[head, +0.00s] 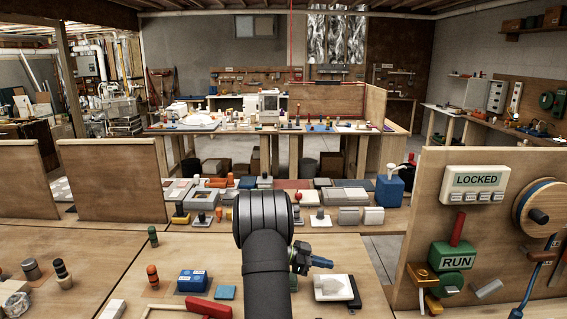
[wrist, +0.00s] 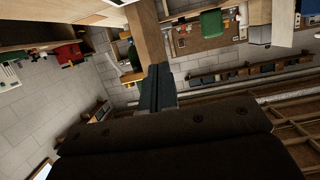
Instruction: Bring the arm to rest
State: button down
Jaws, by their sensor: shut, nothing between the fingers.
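My arm (head: 265,245) rises as a thick black link from the bottom centre of the head view, in front of the workbench. My gripper (wrist: 155,88) shows in the wrist view as dark grey fingers close together, with nothing seen between them. It is in the air, apart from the benches. The wrist view is turned, with the room at a steep tilt.
The near bench holds a red-headed hammer (head: 203,308), a blue box (head: 192,281) and a white block (head: 333,287). A wooden panel (head: 420,215) at the right carries a LOCKED sign (head: 476,182) and a green RUN box (head: 452,258). A crowded bench (head: 330,128) stands farther back.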

jog(key=d+r+y, duration=0.1)
jog(key=d+r, duration=0.4)
jog(key=v, duration=0.7)
jog(key=shift+a, duration=0.15)
dwell(1.2)
